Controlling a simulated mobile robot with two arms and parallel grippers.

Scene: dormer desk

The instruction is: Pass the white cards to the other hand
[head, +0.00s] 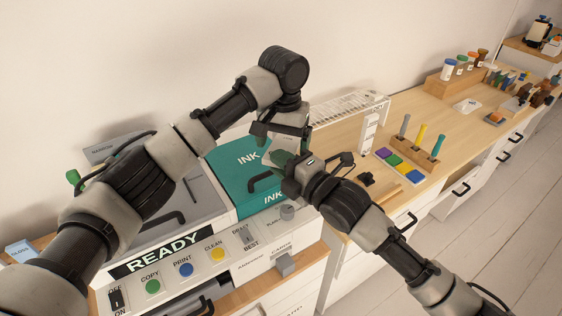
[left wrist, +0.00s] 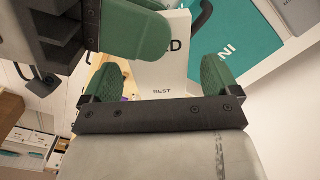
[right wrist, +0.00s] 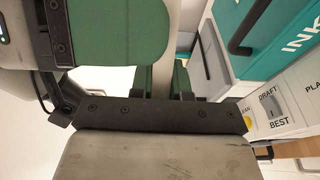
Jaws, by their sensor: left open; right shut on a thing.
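The white cards (left wrist: 163,58) show in the left wrist view as an upright white block with dark lettering, partly cut off by green finger pads. My right gripper (right wrist: 164,82) is shut on them; in the right wrist view they show only as a narrow pale strip between its fingers. My left gripper (left wrist: 158,82) is open, with one finger on each side of the cards and gaps visible. In the head view my left gripper (head: 282,138) comes down from above and my right gripper (head: 288,163) meets it from the lower right. The cards are mostly hidden there.
Both grippers are close together above the teal INK box (head: 232,170) and the printer panel (head: 160,240) with its buttons. To the right the wooden desk (head: 425,115) holds a pen block (head: 422,155), coloured squares (head: 400,166) and a jar rack (head: 455,80).

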